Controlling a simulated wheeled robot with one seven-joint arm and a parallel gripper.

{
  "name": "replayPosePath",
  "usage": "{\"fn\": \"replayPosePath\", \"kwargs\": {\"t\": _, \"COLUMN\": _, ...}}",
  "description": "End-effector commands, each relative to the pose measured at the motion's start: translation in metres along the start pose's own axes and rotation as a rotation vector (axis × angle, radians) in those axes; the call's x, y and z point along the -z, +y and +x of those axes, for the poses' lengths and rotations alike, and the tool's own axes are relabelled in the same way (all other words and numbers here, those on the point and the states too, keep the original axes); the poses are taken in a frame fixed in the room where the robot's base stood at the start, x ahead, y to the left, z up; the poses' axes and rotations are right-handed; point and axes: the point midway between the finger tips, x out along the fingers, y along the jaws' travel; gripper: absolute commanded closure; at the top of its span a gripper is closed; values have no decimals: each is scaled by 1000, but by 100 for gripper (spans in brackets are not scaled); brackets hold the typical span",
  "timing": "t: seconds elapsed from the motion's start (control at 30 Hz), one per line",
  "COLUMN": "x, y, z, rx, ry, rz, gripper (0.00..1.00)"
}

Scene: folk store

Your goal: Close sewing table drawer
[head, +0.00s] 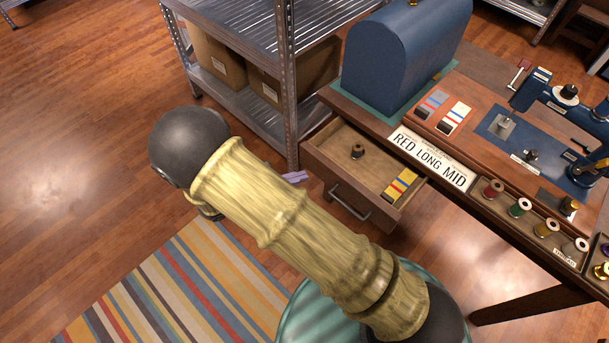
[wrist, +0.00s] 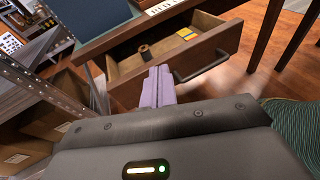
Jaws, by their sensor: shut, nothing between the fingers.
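The wooden sewing table drawer (head: 332,182) is pulled out from under the sewing table (head: 500,107). A dark spool (head: 358,150) and a yellow, red and blue card (head: 400,185) lie inside it. The drawer front carries a dark bar handle (head: 348,201). In the wrist view the drawer front (wrist: 222,47) and handle (wrist: 202,68) show beyond the fingers. My gripper (wrist: 158,71) has purple fingers, shut and empty. It is in front of the drawer, left of the handle in the wrist view. Its fingertips (head: 295,176) also show in the head view, partly behind my arm. I cannot tell whether they touch the drawer.
A metal shelf (head: 290,90) with cardboard boxes (head: 216,62) stands close to the drawer's left. A blue domed case (head: 400,50), a sign (head: 432,157) and several spools (head: 520,207) sit on the table. A striped rug (head: 165,295) lies on open floor at lower left.

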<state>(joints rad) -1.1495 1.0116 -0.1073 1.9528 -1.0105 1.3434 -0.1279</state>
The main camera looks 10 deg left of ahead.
Motion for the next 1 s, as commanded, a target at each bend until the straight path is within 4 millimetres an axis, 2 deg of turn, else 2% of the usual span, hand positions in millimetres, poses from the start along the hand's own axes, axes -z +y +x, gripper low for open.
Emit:
{"fn": "replayPosePath", "kwargs": {"t": 0.03, "x": 36, "y": 4, "z": -10, "rx": -85, "ry": -56, "rz": -40, "gripper": 100}}
{"fn": "replayPosePath", "kwargs": {"t": 0.13, "x": 66, "y": 14, "z": -32, "rx": -215, "ry": -147, "rz": -86, "gripper": 100}}
{"fn": "replayPosePath", "kwargs": {"t": 0.23, "x": 81, "y": 18, "z": -48, "rx": -297, "ry": -205, "rz": -108, "gripper": 100}}
{"fn": "replayPosePath", "kwargs": {"t": 0.37, "x": 84, "y": 20, "z": -56, "rx": -332, "ry": -230, "rz": -116, "gripper": 100}}
{"fn": "replayPosePath", "kwargs": {"t": 0.67, "x": 82, "y": 21, "z": -54, "rx": -329, "ry": -227, "rz": -116, "gripper": 100}}
{"fn": "replayPosePath", "kwargs": {"t": 0.83, "x": 80, "y": 24, "z": -44, "rx": -327, "ry": -228, "rz": -116, "gripper": 100}}
{"fn": "replayPosePath", "kwargs": {"t": 1.0, "x": 75, "y": 32, "z": -19, "rx": -323, "ry": -227, "rz": -115, "gripper": 100}}
